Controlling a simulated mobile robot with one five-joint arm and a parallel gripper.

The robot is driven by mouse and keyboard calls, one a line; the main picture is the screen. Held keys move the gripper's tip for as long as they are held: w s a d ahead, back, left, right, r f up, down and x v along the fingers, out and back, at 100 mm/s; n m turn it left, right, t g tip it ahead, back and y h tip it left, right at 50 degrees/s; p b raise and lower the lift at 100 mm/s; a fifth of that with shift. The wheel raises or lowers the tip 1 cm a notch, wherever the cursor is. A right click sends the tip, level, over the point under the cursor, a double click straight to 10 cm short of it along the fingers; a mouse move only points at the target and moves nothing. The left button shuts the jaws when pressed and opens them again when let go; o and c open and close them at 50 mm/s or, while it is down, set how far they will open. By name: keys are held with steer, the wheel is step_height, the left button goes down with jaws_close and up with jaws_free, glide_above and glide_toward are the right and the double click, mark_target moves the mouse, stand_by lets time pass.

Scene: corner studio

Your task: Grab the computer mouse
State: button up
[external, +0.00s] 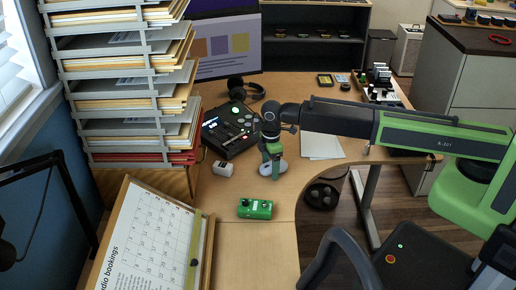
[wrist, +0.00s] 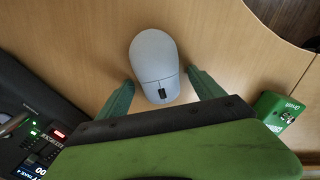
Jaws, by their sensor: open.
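The computer mouse (wrist: 154,58) is pale grey-blue and lies on the wooden desk (wrist: 75,40) in the wrist view. My gripper (wrist: 161,80) is open, with one green finger on each side of the mouse's near end. Small gaps show between the fingers and the mouse. In the external view my gripper (external: 272,160) points down at the desk, and the pale mouse (external: 265,170) shows partly behind it. Whether the fingertips touch the desk is hard to tell.
A green pedal box (external: 255,209) lies in front, and a small white block (external: 222,168) is to the left. A black mixer (external: 230,130), headphones (external: 245,88) and paper stacks (external: 130,75) stand behind and left. White paper (external: 321,146) lies to the right.

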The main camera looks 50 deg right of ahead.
mark_target(271, 165)
steer(key=c, duration=1.5)
steer(key=shift+r+p, duration=0.5)
steer(key=shift+p, duration=0.2)
step_height(271, 165, up, 4)
steer(key=p, duration=0.4)
steer(key=shift+s+d+r+p, duration=0.1)
steer(key=shift+d+r+p, duration=0.9)
steer(key=shift+d, duration=0.95)
steer(key=shift+s+d+r+p, duration=0.1)
steer(key=shift+d+r+p, duration=0.9)
steer(key=shift+d, duration=0.95)
steer(key=shift+d+r+p, duration=0.95)
steer(key=shift+d+r, duration=0.05)
steer(key=shift+d, duration=0.95)
